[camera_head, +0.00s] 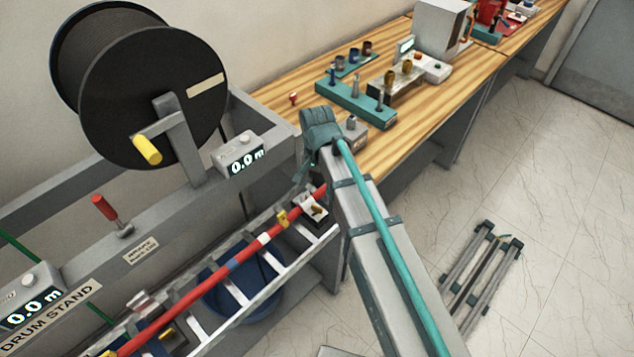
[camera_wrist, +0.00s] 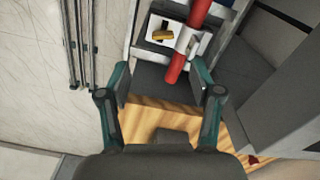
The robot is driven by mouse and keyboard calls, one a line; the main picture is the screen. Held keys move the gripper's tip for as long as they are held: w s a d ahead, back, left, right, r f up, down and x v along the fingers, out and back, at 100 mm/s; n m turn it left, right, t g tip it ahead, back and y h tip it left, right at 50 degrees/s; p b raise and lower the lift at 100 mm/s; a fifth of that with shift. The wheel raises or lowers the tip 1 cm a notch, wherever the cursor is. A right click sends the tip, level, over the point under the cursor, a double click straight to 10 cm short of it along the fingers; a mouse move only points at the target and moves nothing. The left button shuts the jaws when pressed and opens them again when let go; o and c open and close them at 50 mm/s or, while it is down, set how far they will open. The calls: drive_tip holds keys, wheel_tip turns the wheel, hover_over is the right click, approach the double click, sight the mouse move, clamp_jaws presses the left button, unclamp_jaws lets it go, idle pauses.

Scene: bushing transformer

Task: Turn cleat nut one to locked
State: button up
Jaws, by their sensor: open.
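A white cleat (camera_head: 311,206) with a yellow nut (camera_head: 317,210) sits at the right end of the ladder tray, where the red cable (camera_head: 205,286) passes through. In the wrist view the cleat (camera_wrist: 188,38) and its yellow wing-like nut (camera_wrist: 162,36) are at the top, beside the red cable (camera_wrist: 176,68). Another cleat (camera_head: 150,303) stands lower left on the tray. No number is readable on either cleat. My gripper (camera_wrist: 163,84) is open and empty, with its fingers apart from the nut. In the head view my wrist and arm hide part of the gripper.
The cable drum (camera_head: 125,80) and its grey stand are on the left. The wooden bench (camera_head: 440,95) holds a teal tool rack (camera_head: 352,103) and other fittings near my wrist. A metal frame (camera_head: 480,270) lies on the floor at right. A blue drum (camera_head: 240,290) is under the tray.

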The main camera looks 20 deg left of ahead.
wheel_tip(320, 180, up, 12)
idle(0.6)
drive_tip(key=shift+w, duration=0.1)
